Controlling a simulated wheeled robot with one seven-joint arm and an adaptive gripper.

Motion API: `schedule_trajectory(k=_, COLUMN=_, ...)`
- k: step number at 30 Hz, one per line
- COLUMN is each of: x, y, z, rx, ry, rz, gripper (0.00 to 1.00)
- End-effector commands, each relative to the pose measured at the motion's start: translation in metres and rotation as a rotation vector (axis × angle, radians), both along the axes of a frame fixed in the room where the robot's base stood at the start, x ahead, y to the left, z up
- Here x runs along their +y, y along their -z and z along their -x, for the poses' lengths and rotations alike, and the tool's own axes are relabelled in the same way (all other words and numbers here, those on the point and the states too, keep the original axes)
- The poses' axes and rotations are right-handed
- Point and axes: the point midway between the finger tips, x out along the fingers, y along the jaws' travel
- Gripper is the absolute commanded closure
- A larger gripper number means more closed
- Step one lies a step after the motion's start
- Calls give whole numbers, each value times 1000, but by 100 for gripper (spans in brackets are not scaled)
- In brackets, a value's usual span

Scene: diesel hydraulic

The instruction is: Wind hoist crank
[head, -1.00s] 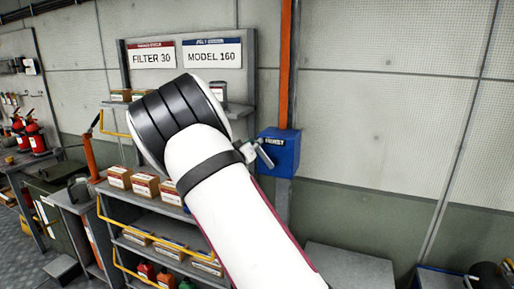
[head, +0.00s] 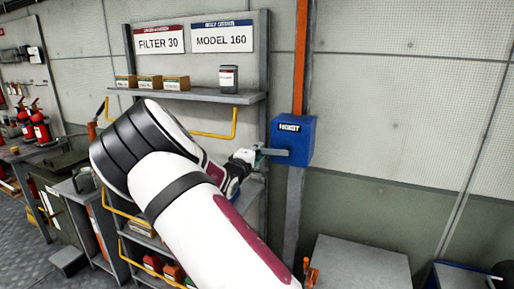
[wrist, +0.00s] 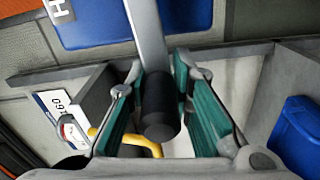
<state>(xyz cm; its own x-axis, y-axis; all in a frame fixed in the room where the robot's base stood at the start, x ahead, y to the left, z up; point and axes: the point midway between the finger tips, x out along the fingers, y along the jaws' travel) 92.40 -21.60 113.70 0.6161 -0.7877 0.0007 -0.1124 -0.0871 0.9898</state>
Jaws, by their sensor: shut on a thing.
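The blue hoist box (head: 293,140) is on the orange and grey post, with a "HOIST" label on its front. Its grey metal crank arm (head: 275,152) points left from the box, roughly level. In the wrist view the crank arm (wrist: 147,35) runs down from the blue box (wrist: 105,22) to a black cylindrical handle (wrist: 160,108). My gripper (head: 256,156) is at the outer end of the crank. In the wrist view its teal-padded fingers (wrist: 163,98) stand on either side of the black handle, shut on it.
A shelf rack (head: 190,95) with small boxes and yellow rails stands left of the post, close behind my arm. A grey cabinet (head: 360,265) stands low at the right. The wall right of the hoist box is clear.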

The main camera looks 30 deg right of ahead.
Motion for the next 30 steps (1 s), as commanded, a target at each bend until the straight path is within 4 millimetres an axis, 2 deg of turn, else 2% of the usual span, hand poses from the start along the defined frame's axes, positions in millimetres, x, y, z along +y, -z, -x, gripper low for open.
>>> schedule_trajectory(k=1, x=1, y=11, z=1, rx=41, ry=1, rz=23, gripper=100)
schedule_trajectory(k=13, x=-7, y=43, z=10, rx=329, ry=1, rz=247, gripper=100)
schedule_trajectory(k=21, x=-13, y=55, z=18, rx=464, ry=2, rz=353, gripper=100)
schedule_trajectory(k=30, x=-17, y=60, z=23, rx=536, ry=3, rz=409, gripper=100)
